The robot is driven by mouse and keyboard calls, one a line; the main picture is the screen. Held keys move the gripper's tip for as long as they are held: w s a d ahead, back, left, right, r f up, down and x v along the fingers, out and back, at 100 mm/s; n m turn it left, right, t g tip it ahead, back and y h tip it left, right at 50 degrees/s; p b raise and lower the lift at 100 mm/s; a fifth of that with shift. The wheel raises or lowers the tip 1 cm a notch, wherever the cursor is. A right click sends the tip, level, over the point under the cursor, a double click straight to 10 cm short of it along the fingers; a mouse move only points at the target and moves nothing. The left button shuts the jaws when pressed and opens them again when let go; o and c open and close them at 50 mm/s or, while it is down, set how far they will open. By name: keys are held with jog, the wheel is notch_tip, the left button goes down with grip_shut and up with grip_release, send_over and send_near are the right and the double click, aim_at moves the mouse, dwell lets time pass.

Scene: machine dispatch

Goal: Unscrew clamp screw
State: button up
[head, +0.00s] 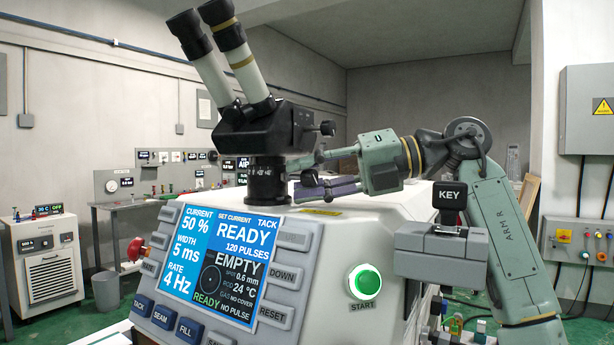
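A black binocular microscope (268,130) stands on a white machine. A small black knob (309,178) shows beside its column, at the right. It may be the clamp screw, but no label confirms this. Another black knob (327,128) sticks out higher, on the right of the microscope head. My green arm comes in from the right, and my gripper (318,172) is at the lower knob, behind the machine's front edge. The fingertips are small and partly hidden. I cannot tell whether they touch the knob or how far apart they are.
The machine's display (222,262) reads READY and EMPTY, with a lit green START button (365,282) to its right. A grey KEY holder (441,240) sits at the machine's right side, close before my arm.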

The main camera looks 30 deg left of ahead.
jog(key=shift+a, duration=0.1)
jog(key=shift+c, duration=0.2)
grip_shut()
dwell(0.5)
